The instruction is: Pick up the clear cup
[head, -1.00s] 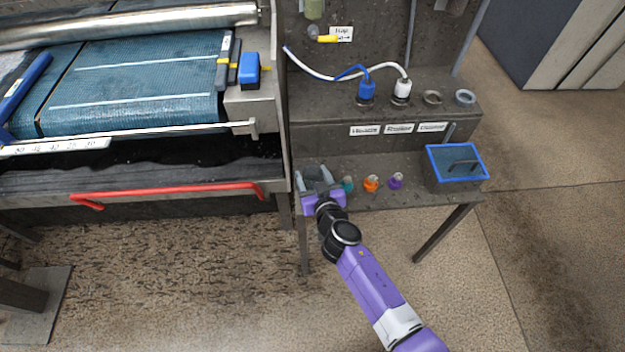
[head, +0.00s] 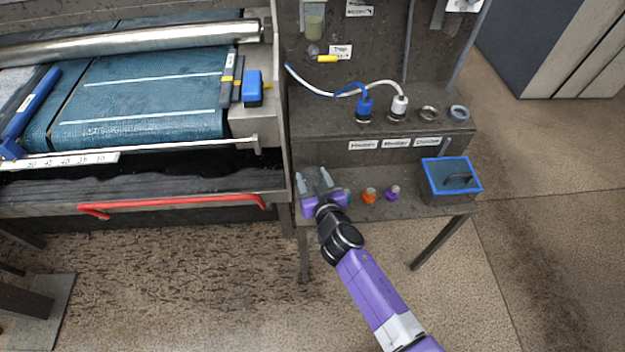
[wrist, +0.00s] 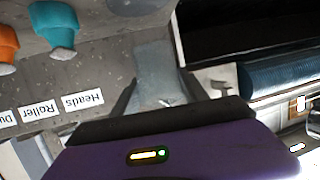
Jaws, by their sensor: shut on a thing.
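The clear cup (wrist: 155,66) shows in the wrist view as a pale, see-through grey-blue shape between the two dark fingers. My gripper (wrist: 158,88) is shut on it. In the head view my gripper (head: 313,180) is at the left end of the low grey shelf, its fingers pointing away from me. The cup is hard to make out there between the fingers. I cannot tell whether its base touches the shelf.
A teal bottle (wrist: 58,28), close beside my gripper, and orange (head: 369,196) and purple (head: 393,193) bottles stand to the right. The scrubber's red handle (head: 175,203) is to the left.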

